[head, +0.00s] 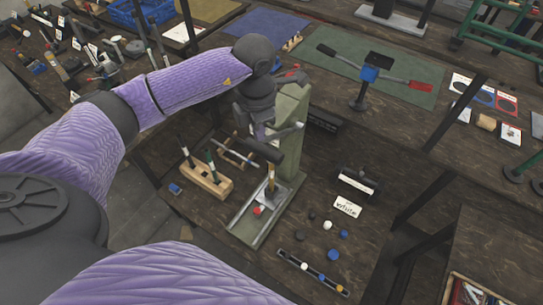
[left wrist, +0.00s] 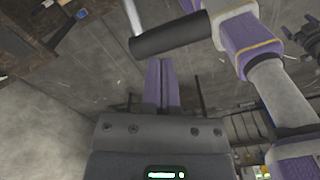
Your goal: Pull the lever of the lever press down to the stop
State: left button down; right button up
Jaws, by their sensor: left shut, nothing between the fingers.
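The lever press has a pale green column (head: 291,130) and a base (head: 243,220) on the dark wooden table. Its lever has a metal rod and a black cylindrical handle (head: 262,151) in front of the column. The handle (left wrist: 169,35) also shows large in the left wrist view, with its rod running to the top edge. My left gripper (head: 260,133) is just above and beside the handle, and its purple fingers (left wrist: 162,88) are together and empty. They do not close around the handle; whether they touch it I cannot tell. My right gripper is not in view.
A wooden block with upright tools (head: 206,183) stands left of the press. A white label card (head: 346,206), a dark stamp-like tool (head: 358,182) and several small discs lie to its right. A green mat (head: 390,70) bears another levered device (head: 368,75) behind.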

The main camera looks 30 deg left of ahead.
aim_at(255, 153)
pick_arm(q)
jog(key=shift+f, duration=0.1)
jog(key=shift+f+b, duration=1.2)
jog(key=shift+s+a+f+b, duration=0.1)
jog(key=shift+s+f+b, duration=0.4)
jog(key=shift+f, duration=0.25)
jog(key=shift+s+f+b, duration=0.4)
jog(key=shift+f+b, duration=0.1)
jog(key=shift+f, duration=0.25)
jog(key=shift+w, duration=0.1)
jog(key=shift+s+f+b, duration=0.35)
jog(key=shift+f+b, duration=0.2)
jog(key=shift+f, duration=0.15)
jog(key=shift+s+f+b, duration=0.35)
jog(key=shift+f+b, duration=0.2)
jog(key=shift+f, duration=0.15)
